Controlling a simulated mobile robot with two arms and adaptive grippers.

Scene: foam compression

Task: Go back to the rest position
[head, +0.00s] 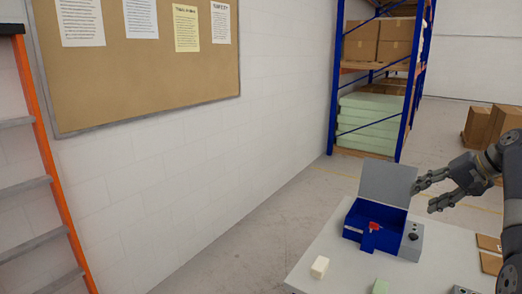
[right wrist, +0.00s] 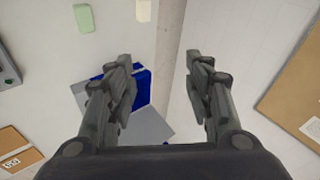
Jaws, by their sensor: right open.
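My right gripper (head: 424,197) is open and empty in the head view, raised near the grey lid of a blue box. Its two fingers stand wide apart in the right wrist view (right wrist: 159,75). The blue box (head: 384,236) stands on the table with its grey lid (head: 387,182) up; a red part (head: 374,226) shows inside. A white foam block (head: 319,267) and a pale green block (head: 380,286) lie on the table, apart from the gripper. The right wrist view also shows the white block (right wrist: 144,10) and the green block (right wrist: 83,18). My left gripper is out of view.
The light table (head: 335,240) fills the lower right. Brown cardboard pieces (head: 489,263) lie at its right side. A blue shelf rack (head: 410,90) stands behind. An orange ladder (head: 55,180) and a noticeboard (head: 140,85) are at left. Open floor lies beyond the table.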

